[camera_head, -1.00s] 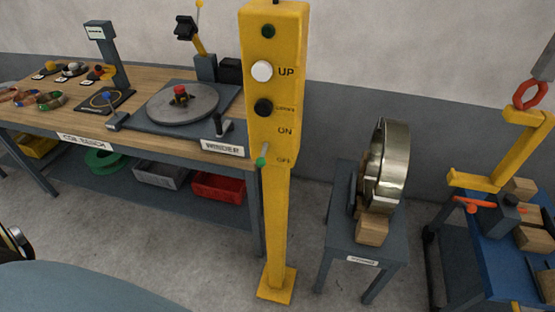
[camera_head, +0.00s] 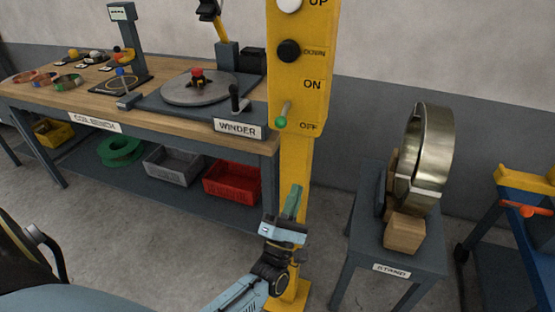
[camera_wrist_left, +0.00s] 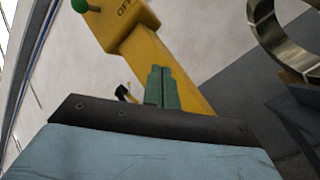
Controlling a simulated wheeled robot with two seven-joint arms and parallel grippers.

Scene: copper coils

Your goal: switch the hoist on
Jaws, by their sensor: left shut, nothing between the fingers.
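The yellow hoist control post (camera_head: 297,165) stands in the middle of the head view. Its toggle lever with a green tip (camera_head: 281,121) points down beside the OFF label, below the ON label. In the left wrist view the green tip (camera_wrist_left: 80,6) shows at the top left, next to OFF. My left gripper (camera_head: 293,200) is shut and empty, its green fingers pointing up in front of the post's column, below the lever and apart from it. The closed fingers (camera_wrist_left: 161,87) also show in the left wrist view. My right gripper is not seen.
A white UP button (camera_head: 289,4) and a black DOWN button (camera_head: 289,51) sit above the lever. The winder bench (camera_head: 150,118) stands to the left. A stand (camera_head: 395,258) with a large metal coil (camera_head: 433,160) is to the right.

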